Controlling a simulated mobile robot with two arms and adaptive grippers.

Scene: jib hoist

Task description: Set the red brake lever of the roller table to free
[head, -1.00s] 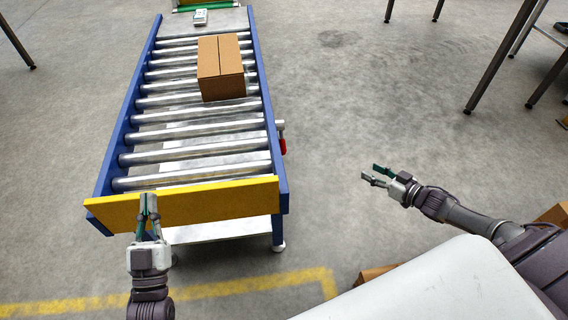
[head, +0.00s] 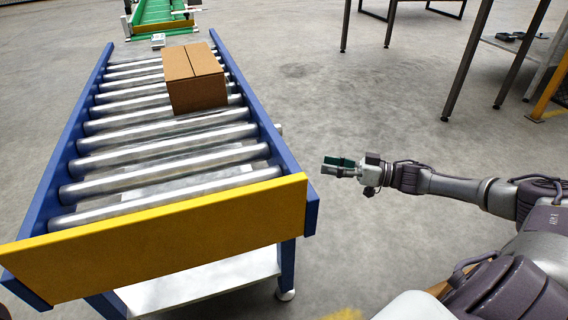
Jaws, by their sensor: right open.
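The roller table (head: 165,237) has blue side rails, steel rollers and a yellow end board facing me. A small grey fitting (head: 279,129) sticks out from the outside of its right rail. The red brake lever is not visible now; the rail seems to hide it. My right gripper (head: 340,166) is open and empty, with green finger pads. It is to the right of the table, apart from the rail, over bare floor. My left gripper is not in view.
A brown cardboard box (head: 197,88) sits on the rollers toward the far end. A green conveyor (head: 155,12) stands beyond the table. Tables with dark legs (head: 467,60) stand at the upper right.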

